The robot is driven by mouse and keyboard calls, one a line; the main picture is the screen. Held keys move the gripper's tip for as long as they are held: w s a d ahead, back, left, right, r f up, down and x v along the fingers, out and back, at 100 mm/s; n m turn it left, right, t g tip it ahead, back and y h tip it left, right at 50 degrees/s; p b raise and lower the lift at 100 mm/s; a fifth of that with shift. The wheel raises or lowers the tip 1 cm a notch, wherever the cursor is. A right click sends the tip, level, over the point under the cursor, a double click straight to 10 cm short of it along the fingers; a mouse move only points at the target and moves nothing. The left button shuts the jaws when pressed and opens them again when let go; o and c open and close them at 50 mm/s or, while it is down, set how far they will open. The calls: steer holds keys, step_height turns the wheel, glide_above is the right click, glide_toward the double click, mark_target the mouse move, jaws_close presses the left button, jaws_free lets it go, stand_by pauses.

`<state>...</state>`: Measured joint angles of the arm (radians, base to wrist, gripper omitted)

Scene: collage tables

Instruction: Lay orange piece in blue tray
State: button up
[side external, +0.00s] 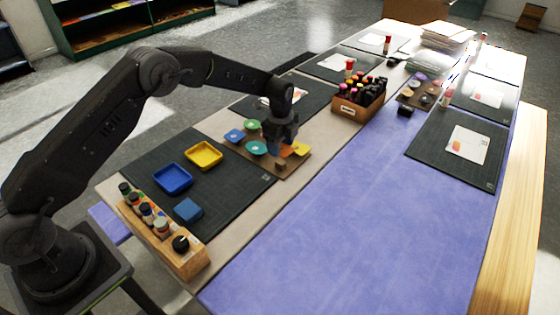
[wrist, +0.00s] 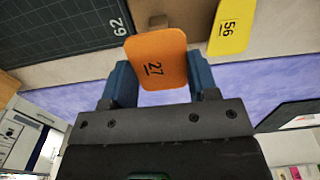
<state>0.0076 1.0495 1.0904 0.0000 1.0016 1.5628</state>
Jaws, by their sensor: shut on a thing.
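The orange piece (wrist: 157,62), marked 27, sits between the two blue fingers of my gripper (wrist: 158,84) in the wrist view. The gripper is shut on it. In the side external view my gripper (side external: 277,147) is low over the brown board, and the orange piece (side external: 286,151) shows beside its fingers. The blue tray (side external: 173,179) lies on the dark cutting mat to the left, and looks empty. Whether the orange piece touches the board is hard to tell.
A wooden bottle rack (side external: 190,264) stands in front.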

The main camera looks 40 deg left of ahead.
steer(key=s+a+r, duration=0.2)
steer(key=s+a, duration=1.2)
steer(key=a, duration=0.4)
steer(key=shift+s+a+f, duration=0.55)
steer(key=shift+s+f, duration=0.3)
steer(key=shift+s, duration=0.9)
steer(key=shift+s+a+f, duration=0.55)
steer(key=shift+s+f, duration=0.25)
steer(key=shift+s, duration=1)
steer(key=shift+s+a+f, duration=0.55)
steer(key=shift+s+f, duration=0.3)
steer(key=shift+s, duration=0.9)
steer(key=shift+f, duration=0.85)
steer(key=o, duration=0.8)
steer(key=shift+r, duration=3.5)
